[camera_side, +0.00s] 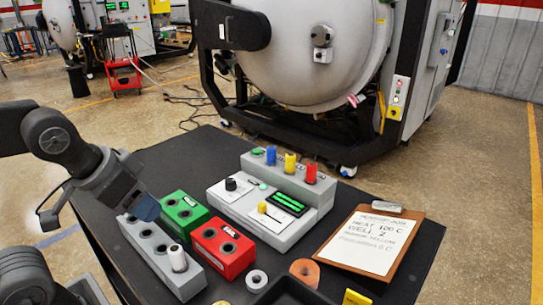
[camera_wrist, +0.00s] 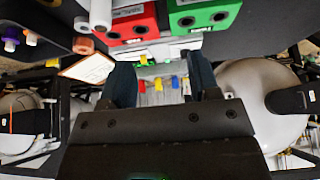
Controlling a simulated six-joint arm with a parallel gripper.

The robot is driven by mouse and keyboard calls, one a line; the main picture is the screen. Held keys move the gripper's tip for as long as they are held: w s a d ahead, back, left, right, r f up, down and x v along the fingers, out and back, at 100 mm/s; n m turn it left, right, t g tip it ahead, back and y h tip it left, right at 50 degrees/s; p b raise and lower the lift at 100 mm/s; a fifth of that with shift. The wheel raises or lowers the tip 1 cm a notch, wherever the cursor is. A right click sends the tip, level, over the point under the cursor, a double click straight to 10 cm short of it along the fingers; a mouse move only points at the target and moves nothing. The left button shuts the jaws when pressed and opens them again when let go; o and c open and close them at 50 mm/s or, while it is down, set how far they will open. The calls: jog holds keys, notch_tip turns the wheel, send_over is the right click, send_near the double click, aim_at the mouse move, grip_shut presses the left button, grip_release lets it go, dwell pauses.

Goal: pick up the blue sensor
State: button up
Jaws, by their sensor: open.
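My gripper (camera_side: 146,208) is at the left, above the near-left blocks and well apart from the sensor. In the wrist view my gripper (camera_wrist: 162,75) has its two dark fingers spread with nothing held between them.
A clipboard (camera_side: 368,241) lies at right. The large furnace (camera_side: 300,50) stands behind the black table (camera_side: 190,155).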

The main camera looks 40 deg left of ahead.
jog(key=shift+r, duration=0.1)
jog(key=w+r+m+g, duration=0.1)
jog(key=w+r+m, duration=0.3)
jog(key=w+r, duration=0.3)
jog(key=w+r+m+g, duration=0.1)
jog(key=w+r+m, duration=0.25)
jog(key=w, duration=0.65)
jog(key=m+g, duration=0.4)
jog(key=m, duration=0.5)
send_over(271, 146)
notch_tip(271, 146, down, 4)
jog(key=f, duration=0.7)
jog(key=shift+w+d+f, duration=0.2)
jog(key=shift+d+f, duration=0.15)
jog(key=shift+f, duration=0.05)
jog(key=shift+s+a+f, duration=0.15)
jog(key=shift+f, duration=1.15)
jog(key=shift+s+a+f, duration=0.1)
jog(key=shift+a+f, duration=0.05)
jog(key=shift+f, duration=1.15)
jog(key=shift+c, duration=0.4)
